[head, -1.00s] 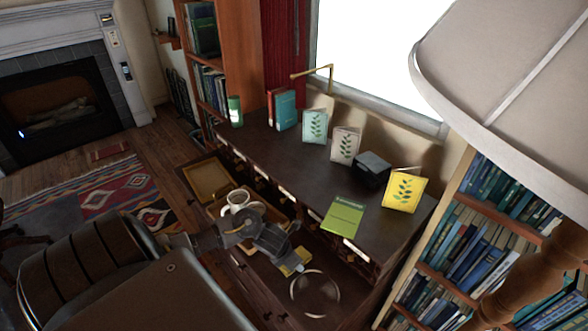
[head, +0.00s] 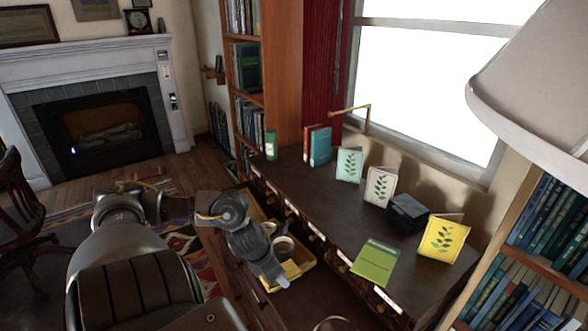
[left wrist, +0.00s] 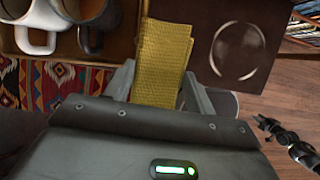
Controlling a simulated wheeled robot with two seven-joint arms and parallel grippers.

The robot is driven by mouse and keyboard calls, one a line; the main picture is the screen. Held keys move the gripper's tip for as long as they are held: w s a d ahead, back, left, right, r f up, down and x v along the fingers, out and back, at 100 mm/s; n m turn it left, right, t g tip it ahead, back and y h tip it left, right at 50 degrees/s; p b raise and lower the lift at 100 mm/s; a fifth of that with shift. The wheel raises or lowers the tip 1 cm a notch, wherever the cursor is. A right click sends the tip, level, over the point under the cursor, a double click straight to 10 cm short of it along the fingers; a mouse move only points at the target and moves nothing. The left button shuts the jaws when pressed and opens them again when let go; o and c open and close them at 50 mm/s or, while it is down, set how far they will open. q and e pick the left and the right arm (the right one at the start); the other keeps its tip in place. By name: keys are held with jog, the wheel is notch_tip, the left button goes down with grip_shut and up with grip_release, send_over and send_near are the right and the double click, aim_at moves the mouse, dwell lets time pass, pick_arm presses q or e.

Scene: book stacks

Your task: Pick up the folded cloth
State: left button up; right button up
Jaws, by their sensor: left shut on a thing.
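The folded cloth (left wrist: 160,62) is yellow and woven, and it sits between the two fingers of my left gripper (left wrist: 158,85) in the left wrist view. In the head view a small part of the yellow cloth (head: 291,270) shows beside my left gripper (head: 282,280), near a tray with mugs. My left gripper is shut on the cloth. The cloth's end nearest the palm is hidden by the gripper.
The tray (left wrist: 127,50) holds white and dark mugs (left wrist: 38,25) close beside the cloth. A dark cabinet top (head: 330,215) carries cards, a green booklet (head: 376,262), a black box (head: 407,213) and books. A patterned rug (left wrist: 30,90) lies below. Bookshelves stand at the right.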

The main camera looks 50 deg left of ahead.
pick_arm(q)
jog(key=shift+s+a+r, duration=0.45)
jog(key=shift+s+a, duration=0.3)
jog(key=shift+a, duration=0.05)
